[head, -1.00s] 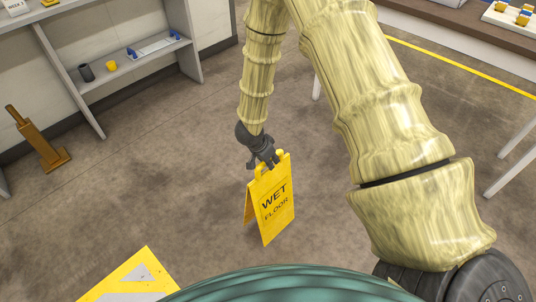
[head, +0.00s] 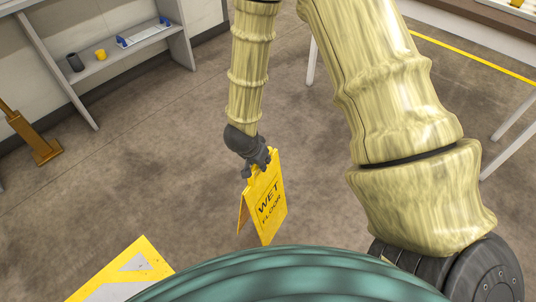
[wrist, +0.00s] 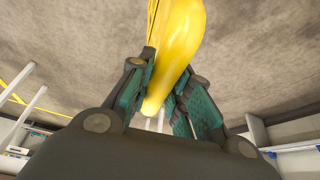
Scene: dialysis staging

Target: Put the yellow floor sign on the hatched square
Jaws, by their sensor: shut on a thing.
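The yellow floor sign (head: 266,200), lettered WET FLOOR, hangs from my gripper (head: 258,167) in the middle of the head view. My gripper is shut on the top of the sign. In the wrist view the sign's yellow top (wrist: 178,50) lies between the two fingers (wrist: 160,100). The sign is a little tilted, with its two panels apart at the bottom. I cannot tell whether its feet clear the floor. The hatched square (head: 125,272), with a yellow border and grey and white bands, lies on the floor at the lower left, partly hidden by my body.
A shelf unit (head: 130,60) with a dark cup, a yellow cup and a blue-handled tray stands at the upper left. A brown post (head: 32,137) stands on the floor at left. Table legs (head: 512,142) are at right. The floor between sign and square is clear.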

